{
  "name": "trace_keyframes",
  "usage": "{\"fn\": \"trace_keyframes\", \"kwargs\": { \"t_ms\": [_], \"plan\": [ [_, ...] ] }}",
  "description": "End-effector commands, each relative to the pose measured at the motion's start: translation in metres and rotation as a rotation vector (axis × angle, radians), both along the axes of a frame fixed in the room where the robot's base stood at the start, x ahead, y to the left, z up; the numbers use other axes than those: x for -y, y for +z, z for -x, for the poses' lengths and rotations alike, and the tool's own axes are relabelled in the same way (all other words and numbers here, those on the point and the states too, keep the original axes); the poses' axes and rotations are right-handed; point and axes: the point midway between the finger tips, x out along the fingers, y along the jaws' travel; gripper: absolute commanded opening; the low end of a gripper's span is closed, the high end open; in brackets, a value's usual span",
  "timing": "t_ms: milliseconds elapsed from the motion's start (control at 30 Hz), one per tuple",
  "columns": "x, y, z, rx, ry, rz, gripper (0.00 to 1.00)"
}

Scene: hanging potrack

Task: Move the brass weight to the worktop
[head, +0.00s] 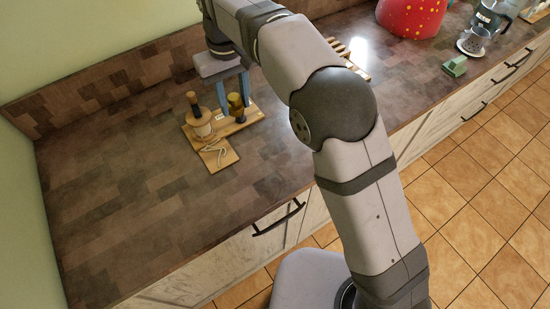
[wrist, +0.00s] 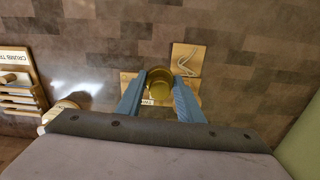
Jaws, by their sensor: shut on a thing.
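The brass weight (head: 235,103) is a small dark-gold piece on a light wooden board (head: 251,113) that lies on the worktop (head: 120,200). In the wrist view the brass weight (wrist: 159,79) sits between the two blue fingers. My gripper (head: 234,96) is shut on it from above, and the fingers touch its sides. The weight appears upright and at or very near the board; whether it touches the board is hidden. The worktop also shows in the wrist view (wrist: 240,70).
A wooden spool-like piece with a dark handle (head: 199,120) stands left of the weight. A small wooden plate with a cord (head: 218,154) lies in front. A wooden rack (head: 350,58) and a red dotted object (head: 410,15) stand right. The worktop's left part is clear.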

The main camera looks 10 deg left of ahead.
Motion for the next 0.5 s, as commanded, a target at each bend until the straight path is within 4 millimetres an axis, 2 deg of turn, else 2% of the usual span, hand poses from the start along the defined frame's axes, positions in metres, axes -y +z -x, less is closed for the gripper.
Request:
{"fn": "trace_keyframes", "kwargs": {
  "t_ms": [100, 200, 367, 500],
  "plan": [
    [0.03, 0.01, -0.007, 0.001, -0.053, -0.001, 0.0],
    [0.051, 0.011, -0.006, 0.0, -0.086, 0.0, 0.0],
    [0.083, 0.005, 0.002, -0.002, -0.116, 0.001, 0.0],
    [0.099, -0.009, 0.017, -0.002, -0.095, 0.001, 0.0]
  ]
}}
